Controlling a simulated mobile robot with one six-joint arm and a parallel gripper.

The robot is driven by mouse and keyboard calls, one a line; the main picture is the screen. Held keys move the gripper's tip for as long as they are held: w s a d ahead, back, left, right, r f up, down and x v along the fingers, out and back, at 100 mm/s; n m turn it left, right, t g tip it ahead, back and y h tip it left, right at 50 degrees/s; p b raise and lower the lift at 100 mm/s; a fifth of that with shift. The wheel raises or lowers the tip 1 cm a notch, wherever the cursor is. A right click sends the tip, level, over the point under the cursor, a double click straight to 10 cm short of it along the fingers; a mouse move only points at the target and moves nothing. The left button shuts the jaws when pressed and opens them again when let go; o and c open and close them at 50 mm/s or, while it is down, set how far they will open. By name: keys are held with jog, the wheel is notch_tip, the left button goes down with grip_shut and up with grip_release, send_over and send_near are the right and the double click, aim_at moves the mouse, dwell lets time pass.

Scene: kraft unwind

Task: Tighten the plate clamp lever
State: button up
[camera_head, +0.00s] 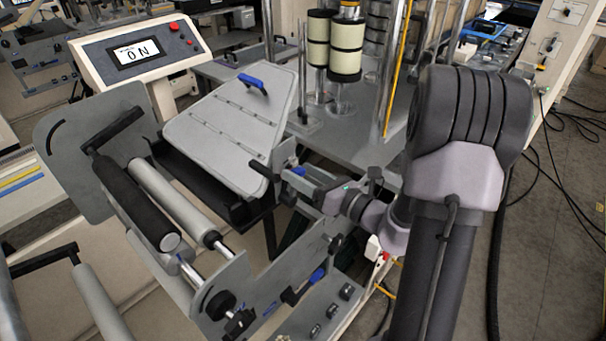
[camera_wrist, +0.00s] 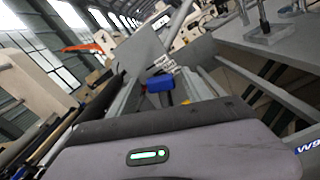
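A small blue piece (camera_head: 298,171), which looks like the plate clamp lever's grip, sits beside the right edge of the grey plate (camera_head: 215,130). A blue block, probably the same lever (camera_wrist: 160,83), shows in the wrist view just beyond my gripper's housing. My gripper (camera_head: 306,190) is at the end of my arm, close to this blue piece, pointing left toward the frame. I cannot tell whether it touches the lever.
A black knob (camera_head: 264,170) juts out near the plate's corner. A blue handle (camera_head: 252,82) stands on the plate. Rollers (camera_head: 135,200) lie at the left. Spools (camera_head: 347,48) and a yellow pole (camera_head: 398,70) stand behind the plate.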

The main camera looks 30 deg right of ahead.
grip_shut()
dwell(1.3)
